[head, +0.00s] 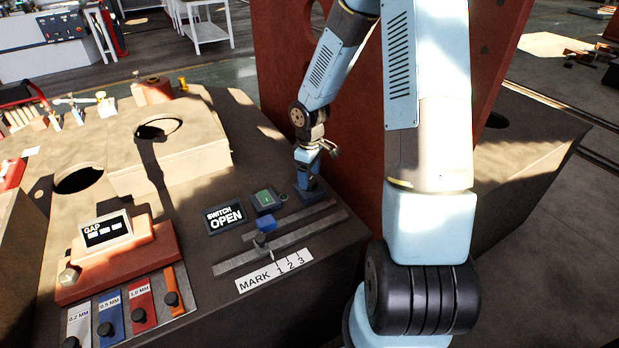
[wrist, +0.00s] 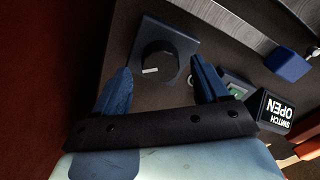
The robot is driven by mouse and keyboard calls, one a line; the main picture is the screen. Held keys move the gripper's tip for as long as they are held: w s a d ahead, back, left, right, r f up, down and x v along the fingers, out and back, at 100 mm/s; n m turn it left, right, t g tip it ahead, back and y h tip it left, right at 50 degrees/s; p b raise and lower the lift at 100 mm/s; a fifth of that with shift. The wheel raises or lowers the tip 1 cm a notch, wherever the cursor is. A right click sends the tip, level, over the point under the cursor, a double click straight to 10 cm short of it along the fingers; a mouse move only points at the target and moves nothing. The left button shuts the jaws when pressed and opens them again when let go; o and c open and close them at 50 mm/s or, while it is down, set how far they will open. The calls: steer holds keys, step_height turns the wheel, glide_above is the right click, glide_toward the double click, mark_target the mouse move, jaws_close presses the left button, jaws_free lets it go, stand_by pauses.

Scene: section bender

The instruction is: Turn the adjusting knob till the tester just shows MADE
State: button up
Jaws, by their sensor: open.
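The adjusting knob (wrist: 157,68) is a round black knob with a white mark, on a dark square plate (wrist: 185,42) in the wrist view. My gripper (wrist: 161,66) is open, its two blue fingers one on each side of the knob with space between. I cannot tell how far the fingertips are above it. In the head view my gripper (head: 307,182) points down over the plate (head: 318,197) and hides the knob. The tester display (head: 225,217) reads SWITCH OPEN; it also shows in the wrist view (wrist: 276,109).
A green-faced box (head: 266,199) stands beside the display. A blue slider block (head: 265,224) sits on rails behind the MARK 1 2 3 label (head: 275,270). A GAP display (head: 105,230) and coloured gauges (head: 140,305) lie left. A red upright plate (head: 355,130) stands close behind my gripper.

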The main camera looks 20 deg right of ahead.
mark_target(310, 180)
step_height(310, 180, up, 12)
stand_by(0.5)
stand_by(2.1)
step_height(310, 180, down, 14)
steer(key=m, duration=1)
steer(key=shift+a+h, duration=0.1)
steer(key=shift+h, duration=0.3)
steer(key=shift+c, duration=0.4)
